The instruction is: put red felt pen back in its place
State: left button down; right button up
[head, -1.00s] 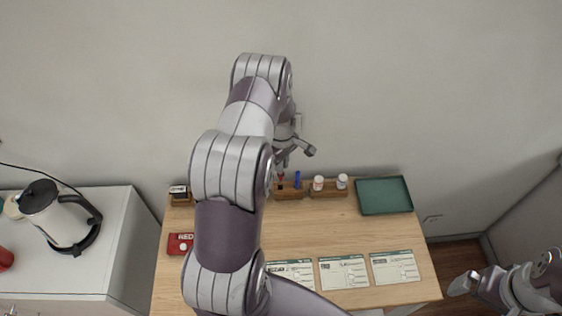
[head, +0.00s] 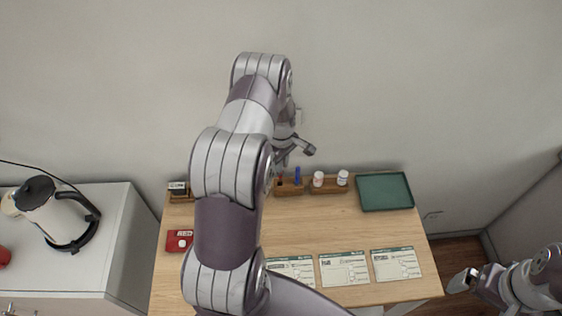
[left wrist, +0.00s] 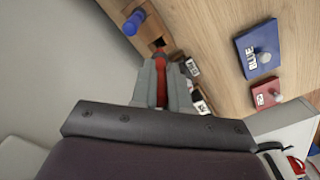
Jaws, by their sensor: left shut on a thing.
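The red felt pen (left wrist: 161,82) is held between the fingers of my left gripper (left wrist: 161,68), seen in the left wrist view. Its far end is at the dark hole of the wooden pen holder (left wrist: 146,34); I cannot tell how far in it is. A blue pen (left wrist: 132,22) stands in the same holder, and also shows in the head view (head: 298,175). In the head view my left arm hides most of the gripper and pen, just above the holder (head: 291,189). My right gripper (head: 463,281) is at the lower right, away from the table; its opening is unclear.
A wooden rack with two white-capped bottles (head: 330,187) and a green tray (head: 384,191) stand to the right. Several printed forms (head: 343,269) lie in front. A red pad (head: 179,241) and a blue pad (left wrist: 258,48) lie on the table. A kettle (head: 52,209) stands on the left counter.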

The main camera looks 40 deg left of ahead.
pick_arm(q)
jog(key=shift+f, duration=0.15)
jog(key=shift+f+b, duration=2.2)
jog(key=shift+f, duration=0.55)
jog(key=c, duration=1.3)
grip_release()
notch_tip(320, 180, up, 5)
jog(key=p, duration=0.4)
jog(key=shift+r, duration=0.15)
